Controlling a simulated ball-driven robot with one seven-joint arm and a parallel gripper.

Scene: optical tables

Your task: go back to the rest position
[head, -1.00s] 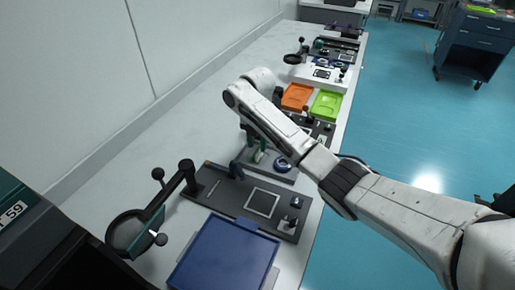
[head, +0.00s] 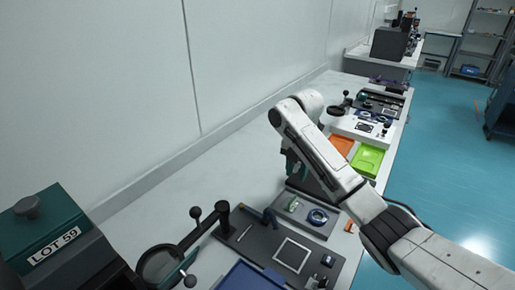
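My white arm reaches in from the right over the long grey bench (head: 240,180). Its end hangs down beyond the forearm, and my gripper (head: 291,166) shows only as a dark shape there, partly behind the arm link. It is above the bench, near a grey tray (head: 328,229) with a small green item and a blue-and-white ring (head: 317,217). Its fingertips are too small and hidden to tell whether it is open or shut, or whether it holds anything.
In front lie a dark board (head: 254,243) with a white-framed square, a magnifier on a jointed stand (head: 160,263) and a blue tray (head: 245,279). A LOT 59 box (head: 60,235) stands left. Orange (head: 342,143) and green (head: 369,159) trays lie beyond. The blue floor right is mostly clear.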

